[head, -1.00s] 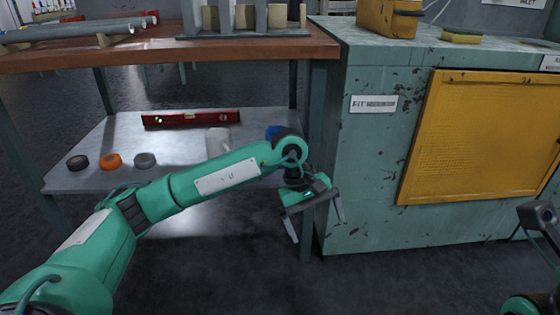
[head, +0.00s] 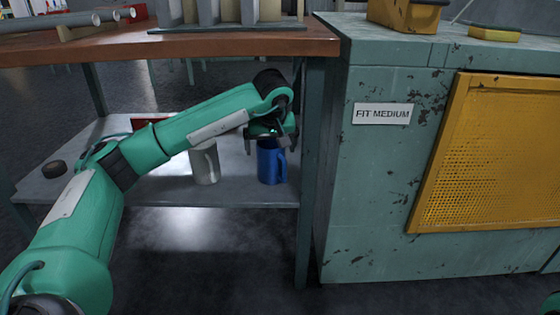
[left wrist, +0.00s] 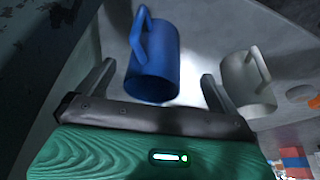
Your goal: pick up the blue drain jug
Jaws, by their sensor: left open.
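The blue drain jug (head: 271,163) stands upright on the lower shelf near its right end, with its handle to the right in the head view. My left gripper (head: 269,148) is at the jug's top in the head view, open. In the left wrist view the blue jug (left wrist: 154,68) shows beyond and between the two open fingers (left wrist: 158,82), with no finger clearly touching it. Part of the jug's rim is hidden by my gripper in the head view.
A white jug (head: 205,165) stands left of the blue one on the lower shelf (head: 235,194), and shows in the left wrist view (left wrist: 247,78). A table leg (head: 307,200) stands close to the right. The wooden tabletop (head: 230,45) is above. A dark ring (head: 54,169) lies at the left.

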